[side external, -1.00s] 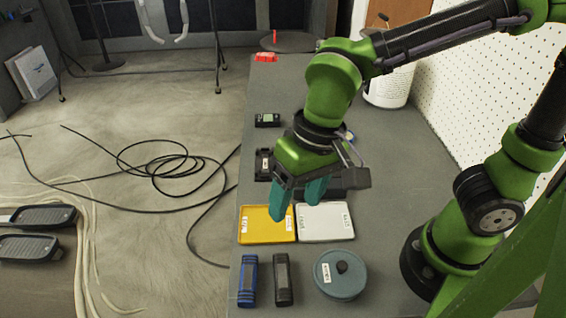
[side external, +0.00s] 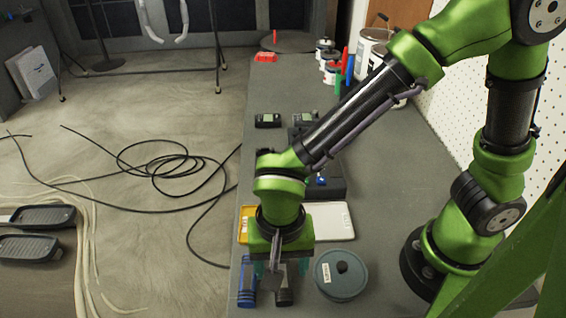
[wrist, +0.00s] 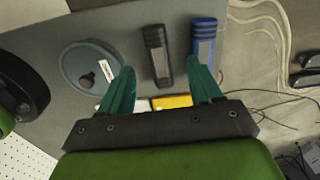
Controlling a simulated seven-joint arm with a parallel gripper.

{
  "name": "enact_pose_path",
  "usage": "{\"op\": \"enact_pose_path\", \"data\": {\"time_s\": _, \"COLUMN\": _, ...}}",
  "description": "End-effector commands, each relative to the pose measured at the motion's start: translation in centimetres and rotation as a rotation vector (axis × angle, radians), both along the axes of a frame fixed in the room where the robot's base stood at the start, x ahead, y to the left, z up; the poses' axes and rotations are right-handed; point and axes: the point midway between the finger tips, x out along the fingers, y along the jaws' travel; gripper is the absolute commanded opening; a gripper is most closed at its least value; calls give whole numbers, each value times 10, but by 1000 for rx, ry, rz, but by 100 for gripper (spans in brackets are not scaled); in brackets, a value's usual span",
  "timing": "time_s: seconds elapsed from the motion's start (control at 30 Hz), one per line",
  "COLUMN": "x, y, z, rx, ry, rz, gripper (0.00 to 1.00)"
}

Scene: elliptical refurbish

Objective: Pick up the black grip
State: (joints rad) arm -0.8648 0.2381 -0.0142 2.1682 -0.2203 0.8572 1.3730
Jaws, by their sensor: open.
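The black grip (side external: 284,296) lies on the grey bench near its front end, partly hidden by my gripper in the side view. In the wrist view the black grip (wrist: 157,55) shows whole, between and beyond my two teal fingers. My gripper (side external: 275,268) points down over it; in the wrist view my gripper (wrist: 162,85) is open, with nothing between the fingers. A blue-and-black grip (side external: 247,283) lies just left of it in the side view. I cannot tell the exact height of the fingertips above the grip.
A round grey lidded container (side external: 341,276) stands close to the right of the black grip. A yellow tray (side external: 243,224) and a white tray (side external: 334,219) lie behind my gripper. Small devices (side external: 267,120) and cans (side external: 331,70) stand farther back.

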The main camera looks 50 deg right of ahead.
Motion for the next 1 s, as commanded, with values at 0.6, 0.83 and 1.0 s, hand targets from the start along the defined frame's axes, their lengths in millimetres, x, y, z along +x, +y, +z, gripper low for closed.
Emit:
{"op": "enact_pose_path", "data": {"time_s": 0.6, "x": 1, "y": -6, "z": -64, "rx": -1, "ry": 2, "rz": -2, "gripper": 64}}
{"op": "enact_pose_path", "data": {"time_s": 0.83, "x": 1, "y": -6, "z": -65, "rx": 1, "ry": 0, "rz": -1, "gripper": 64}}
{"op": "enact_pose_path", "data": {"time_s": 1.0, "x": 1, "y": -5, "z": -65, "rx": 1, "ry": 0, "rz": -1, "gripper": 39}}
